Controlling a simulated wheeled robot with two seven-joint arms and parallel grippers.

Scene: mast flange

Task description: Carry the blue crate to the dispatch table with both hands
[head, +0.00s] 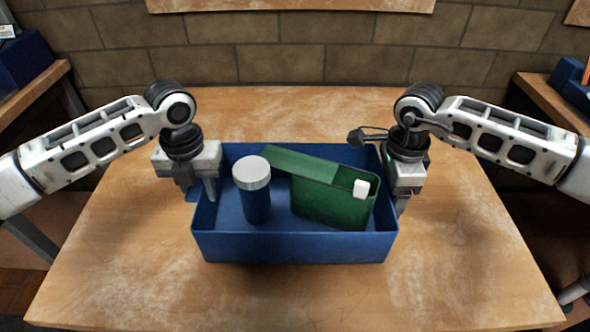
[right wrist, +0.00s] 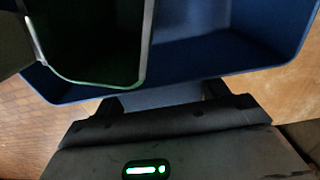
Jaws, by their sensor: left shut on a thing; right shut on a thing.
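The blue crate (head: 295,248) is on or just above a wooden table in the head view; I cannot tell whether it touches the top. Inside it are a blue jar with a grey lid (head: 252,190) and a green box (head: 330,205) with a white cap. My left gripper (head: 203,190) is shut on the crate's left side. My right gripper (head: 400,195) is shut on its right side, its fingertips partly hidden. In the right wrist view, the right gripper (right wrist: 162,100) holds the blue crate (right wrist: 225,52) at its side, near the green box (right wrist: 85,40).
The wooden table (head: 140,270) is bare around the crate. A brick wall (head: 300,52) stands behind it. Side tables with blue containers stand at the left (head: 25,60) and right (head: 572,85) edges of the head view.

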